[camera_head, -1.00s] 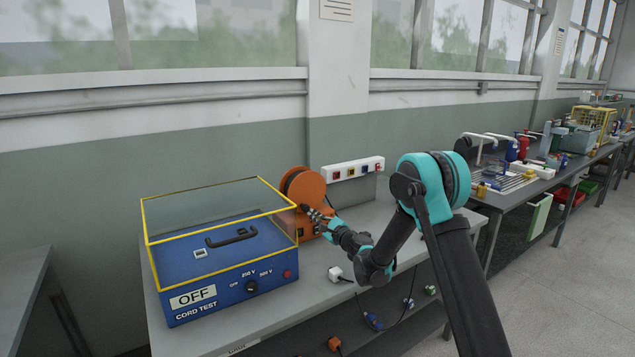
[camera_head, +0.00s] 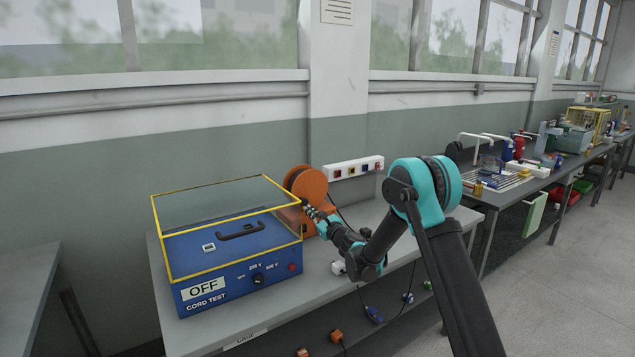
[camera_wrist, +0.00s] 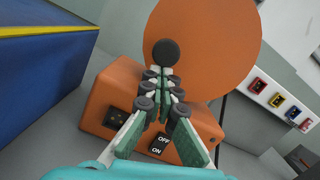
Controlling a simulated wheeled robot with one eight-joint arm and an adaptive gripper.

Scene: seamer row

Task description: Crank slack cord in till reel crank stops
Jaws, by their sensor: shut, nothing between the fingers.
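The orange cord reel (camera_head: 308,188) stands on the grey bench, right of the blue cord tester. In the wrist view its round orange disc (camera_wrist: 210,45) fills the top centre, above an orange base (camera_wrist: 110,88) with an OFF/ON switch (camera_wrist: 160,145). A dark round knob (camera_wrist: 165,52), which looks like the crank's handle, shows just beyond my fingertips. My gripper (camera_wrist: 165,82) is shut with nothing between its fingers. It points at the reel face in the head view (camera_head: 308,207). Whether the fingertips touch the knob I cannot tell. The crank arm is hidden.
The blue tester (camera_head: 235,255) with a yellow-edged clear cover sits close left of my gripper. A white socket strip (camera_head: 353,168) is behind the reel. A white plug (camera_head: 338,268) and dark cord lie at the bench's front edge. Coloured connectors hang below.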

